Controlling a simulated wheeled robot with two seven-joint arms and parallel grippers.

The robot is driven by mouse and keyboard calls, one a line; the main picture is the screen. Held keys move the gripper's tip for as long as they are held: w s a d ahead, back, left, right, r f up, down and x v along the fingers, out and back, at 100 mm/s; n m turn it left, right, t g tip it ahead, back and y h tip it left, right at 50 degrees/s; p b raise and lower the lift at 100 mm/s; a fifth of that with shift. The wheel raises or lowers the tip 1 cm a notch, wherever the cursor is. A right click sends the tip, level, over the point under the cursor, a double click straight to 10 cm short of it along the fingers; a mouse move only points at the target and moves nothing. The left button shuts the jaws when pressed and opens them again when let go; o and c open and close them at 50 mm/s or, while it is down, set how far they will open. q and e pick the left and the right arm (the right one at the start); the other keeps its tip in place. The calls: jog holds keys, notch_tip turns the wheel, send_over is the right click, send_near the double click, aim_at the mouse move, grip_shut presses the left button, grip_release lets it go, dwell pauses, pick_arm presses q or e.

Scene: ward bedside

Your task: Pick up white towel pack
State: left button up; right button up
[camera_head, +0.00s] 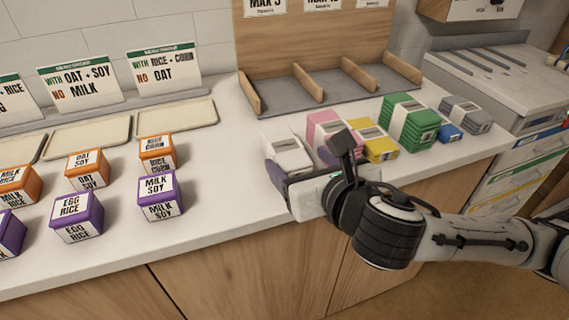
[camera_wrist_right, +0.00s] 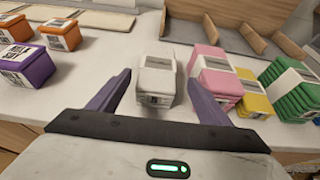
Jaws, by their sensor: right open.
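The white towel pack (camera_head: 287,148) stands on the white counter at the left end of a row of packs. In the right wrist view the white pack (camera_wrist_right: 157,78) lies straight ahead, between the lines of the two purple fingers. My right gripper (camera_head: 302,166) is open at the near side of the pack. Its fingers (camera_wrist_right: 158,96) spread to either side of the pack's near end, with gaps showing and no clear contact. In the head view the gripper body hides the pack's lower front. My left gripper is out of view.
A pink pack (camera_head: 325,127) stands close right of the white one, then yellow (camera_head: 379,148), green (camera_head: 408,121) and blue packs. A wooden divider rack (camera_head: 325,92) stands behind. Purple and orange boxes (camera_head: 160,197) stand left, with bare counter between.

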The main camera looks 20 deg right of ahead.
aim_at(291, 155)
jog(key=x, duration=0.6)
jog(key=shift+w+a, duration=0.2)
jog(key=shift+w, duration=0.15)
jog(key=c, duration=1.2)
